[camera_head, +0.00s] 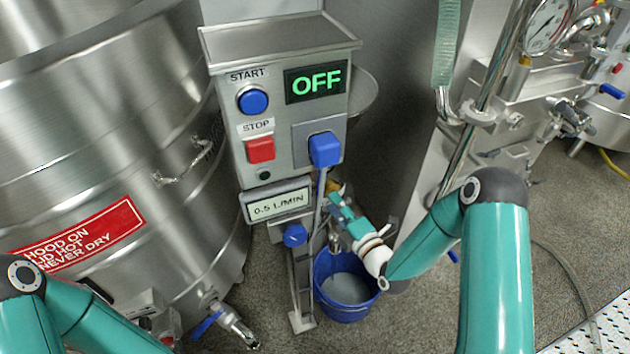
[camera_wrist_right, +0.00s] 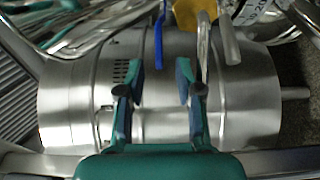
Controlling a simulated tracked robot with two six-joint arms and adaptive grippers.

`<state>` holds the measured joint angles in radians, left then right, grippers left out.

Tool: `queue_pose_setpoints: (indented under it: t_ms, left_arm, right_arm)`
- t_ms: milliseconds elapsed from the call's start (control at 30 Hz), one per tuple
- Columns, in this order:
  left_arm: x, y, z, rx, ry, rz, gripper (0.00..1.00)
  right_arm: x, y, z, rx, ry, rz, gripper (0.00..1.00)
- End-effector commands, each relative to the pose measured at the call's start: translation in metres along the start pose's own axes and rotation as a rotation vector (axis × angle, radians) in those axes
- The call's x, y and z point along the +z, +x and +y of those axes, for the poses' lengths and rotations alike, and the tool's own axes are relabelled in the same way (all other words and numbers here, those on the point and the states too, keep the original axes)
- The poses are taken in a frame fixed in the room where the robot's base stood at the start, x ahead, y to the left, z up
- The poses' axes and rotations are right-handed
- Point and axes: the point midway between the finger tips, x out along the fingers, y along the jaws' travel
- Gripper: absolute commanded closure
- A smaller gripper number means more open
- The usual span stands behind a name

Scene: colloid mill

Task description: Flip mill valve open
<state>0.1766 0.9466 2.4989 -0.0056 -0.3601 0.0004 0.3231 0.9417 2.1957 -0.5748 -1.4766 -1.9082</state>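My right gripper (camera_head: 338,205) is beside the lower part of the control box, above a blue bucket. In the right wrist view it (camera_wrist_right: 159,75) is open, with an empty gap between its two teal-and-dark fingers. A steel cylindrical mill body (camera_wrist_right: 75,105) lies across that view behind the fingers. A blue lever (camera_wrist_right: 158,42) stands just beyond the gap, apart from the fingertips. I cannot tell which handle is the mill valve. My left arm shows at lower left; its gripper is out of view.
The control box (camera_head: 308,120) reads OFF and has a blue START button (camera_head: 252,100), a red STOP button (camera_head: 260,149) and a blue plug (camera_head: 325,149). The blue bucket (camera_head: 345,308) stands on the floor below. A large steel tank (camera_head: 110,130) fills the left side.

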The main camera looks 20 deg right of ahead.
Motion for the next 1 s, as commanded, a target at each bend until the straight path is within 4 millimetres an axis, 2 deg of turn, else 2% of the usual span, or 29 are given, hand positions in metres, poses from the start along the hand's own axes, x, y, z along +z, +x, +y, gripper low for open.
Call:
queue_pose_setpoints:
  t_ms: [33, 200, 433, 633, 900, 933, 1000]
  left_arm:
    - [0.0, 0.002, -0.001, 0.0, 0.0, 0.0, 1.0]
    - [0.0, 0.005, -0.002, 0.0, 0.0, 0.0, 1.0]
    - [0.0, 0.009, -0.003, 0.0, 0.0, 0.0, 1.0]
    - [0.0, 0.01, -0.004, 0.0, 0.0, 0.0, 1.0]
    - [0.0, 0.01, -0.003, 0.0, 0.0, 0.0, 1.0]
    - [0.0, 0.01, -0.003, 0.0, 0.0, 0.0, 1.0]
    - [0.0, 0.01, -0.003, 0.0, 0.0, 0.0, 1.0]
  right_arm:
    - [-0.001, 0.013, 0.0, 0.004, -0.003, 0.003, 0.65]
    - [0.0, 0.049, 0.0, 0.004, 0.0, 0.0, 0.65]
    - [0.0, 0.086, -0.001, 0.002, -0.001, 0.0, 0.65]
    - [0.001, 0.1, 0.0, 0.001, 0.002, -0.002, 0.65]
    - [0.001, 0.101, 0.0, 0.0, 0.002, -0.002, 0.65]
    - [0.001, 0.101, 0.0, 0.0, 0.002, -0.002, 0.66]
    - [0.001, 0.101, 0.0, 0.0, 0.002, -0.002, 0.78]
